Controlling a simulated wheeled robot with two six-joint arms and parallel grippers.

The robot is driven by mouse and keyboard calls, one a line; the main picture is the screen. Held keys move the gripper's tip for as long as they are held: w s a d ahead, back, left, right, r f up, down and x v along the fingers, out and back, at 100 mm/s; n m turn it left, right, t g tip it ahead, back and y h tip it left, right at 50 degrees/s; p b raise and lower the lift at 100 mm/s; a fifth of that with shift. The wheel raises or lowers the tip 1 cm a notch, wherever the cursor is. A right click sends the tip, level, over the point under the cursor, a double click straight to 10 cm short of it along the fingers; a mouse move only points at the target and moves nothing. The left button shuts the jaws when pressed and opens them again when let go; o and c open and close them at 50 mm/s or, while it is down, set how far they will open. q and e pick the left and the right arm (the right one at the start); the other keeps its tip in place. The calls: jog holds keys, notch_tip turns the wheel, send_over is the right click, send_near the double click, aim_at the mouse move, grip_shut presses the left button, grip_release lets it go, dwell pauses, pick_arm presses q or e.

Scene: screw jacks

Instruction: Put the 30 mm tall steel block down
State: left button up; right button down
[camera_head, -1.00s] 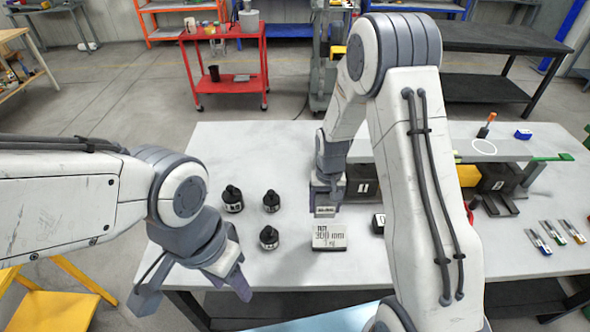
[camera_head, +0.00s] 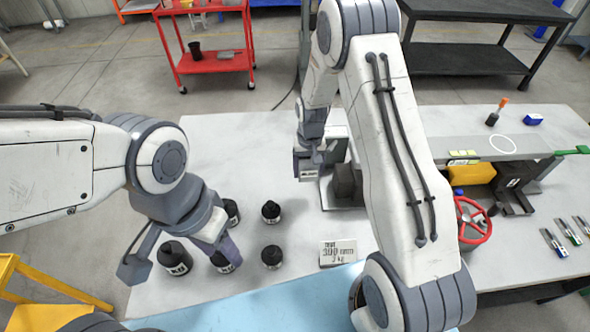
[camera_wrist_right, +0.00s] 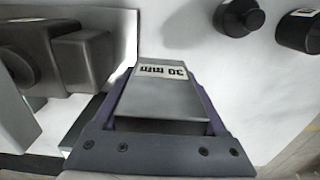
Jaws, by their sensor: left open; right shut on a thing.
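The 30 mm steel block (camera_wrist_right: 160,92) is grey, with a white "30 mm" label, and sits between the fingers of my right gripper (camera_wrist_right: 160,108) in the right wrist view. In the head view my right gripper (camera_head: 308,170) is over the back middle of the white table, shut on the block, which is mostly hidden there. I cannot tell whether the block touches the table. My left gripper (camera_head: 183,258) is open, fingers spread, above the front left of the table among black screw jacks.
Several black screw jacks (camera_head: 271,212) stand at the left of the table (camera_head: 225,150). A "300 mm" sign (camera_head: 338,252) stands at the front. Dark blocks (camera_head: 346,182) are just right of my right gripper. A red handwheel (camera_head: 473,220) and a raised shelf (camera_head: 470,146) are further right.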

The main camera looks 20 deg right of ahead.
jog(key=w+f, duration=0.1)
jog(key=w, duration=0.1)
jog(key=w+a+f+p, duration=0.1)
jog(key=w+f, duration=0.1)
jog(key=w, duration=0.1)
jog(key=w+f+p, duration=0.1)
jog(key=w, duration=0.2)
jog(key=shift+a+f, duration=0.3)
jog(key=shift+f+p, duration=1)
jog(key=shift+f, duration=1.05)
jog(key=shift+f, duration=0.1)
jog(key=shift+c, duration=1.7)
grip_release()
jog(key=shift+f, duration=0.15)
jog(key=o, duration=0.3)
jog(key=shift+o, duration=0.2)
